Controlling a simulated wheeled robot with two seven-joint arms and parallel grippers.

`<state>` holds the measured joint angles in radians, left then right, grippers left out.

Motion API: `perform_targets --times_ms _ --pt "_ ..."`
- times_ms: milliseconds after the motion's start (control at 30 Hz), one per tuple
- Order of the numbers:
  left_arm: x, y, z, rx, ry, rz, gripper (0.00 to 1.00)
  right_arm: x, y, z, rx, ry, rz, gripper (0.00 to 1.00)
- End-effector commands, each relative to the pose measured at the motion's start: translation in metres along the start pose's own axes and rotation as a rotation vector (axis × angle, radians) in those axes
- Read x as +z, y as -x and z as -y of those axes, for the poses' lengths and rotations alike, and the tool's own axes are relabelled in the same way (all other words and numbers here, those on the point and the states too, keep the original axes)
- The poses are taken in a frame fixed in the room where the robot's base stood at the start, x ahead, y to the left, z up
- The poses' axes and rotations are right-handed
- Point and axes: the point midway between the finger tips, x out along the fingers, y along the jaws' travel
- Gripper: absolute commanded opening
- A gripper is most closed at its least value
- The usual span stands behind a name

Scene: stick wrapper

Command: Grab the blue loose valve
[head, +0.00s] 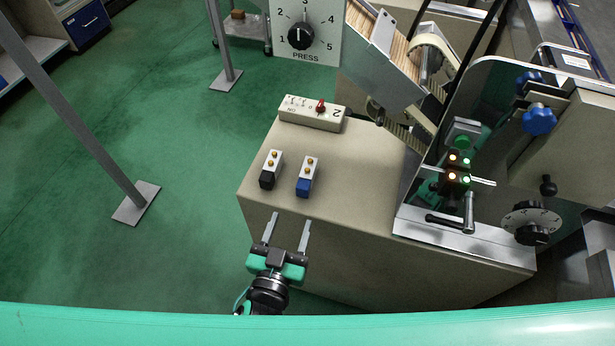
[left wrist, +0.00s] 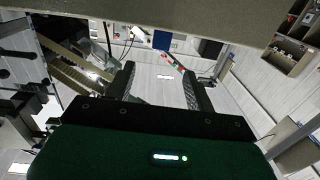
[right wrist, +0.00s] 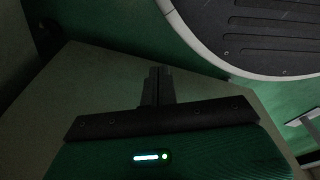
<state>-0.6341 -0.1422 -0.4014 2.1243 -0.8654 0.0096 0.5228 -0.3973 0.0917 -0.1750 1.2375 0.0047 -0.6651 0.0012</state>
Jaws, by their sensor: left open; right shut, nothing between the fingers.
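The blue valve (head: 307,177) is a small block with a blue end, a pale body and brass fittings. It sits on the beige cabinet top near its front edge. A similar valve with a black end (head: 271,170) sits just left of it. My left gripper (head: 287,219) is open and empty at the cabinet's front edge, short of both valves.
A selector box with a red knob (head: 320,107) lies behind the valves. The wrapping machine (head: 465,200), with levers and blue knobs, stands to the right. A PRESS dial panel (head: 305,35) is at the back. A grey post (head: 100,140) stands on the green floor at left.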

Motion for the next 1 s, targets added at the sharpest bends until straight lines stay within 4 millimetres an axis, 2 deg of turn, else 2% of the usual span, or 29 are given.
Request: perform_targets --times_ms 400,533,767,1000 --pt "-0.002 -0.061 0.000 0.000 -0.002 -0.001 0.55 0.027 -0.014 -0.004 0.005 0.006 0.006 0.00" --pt "-0.001 -0.074 0.000 0.001 -0.002 0.000 0.55 0.033 -0.018 -0.005 0.006 0.008 0.007 0.00" --pt "-0.001 -0.085 0.000 0.000 -0.001 0.001 0.55 0.038 -0.020 -0.005 0.007 0.009 0.006 0.00" --pt "-0.005 -0.114 0.000 0.001 -0.002 0.000 0.55 0.061 -0.025 -0.008 0.010 0.012 0.014 0.00"
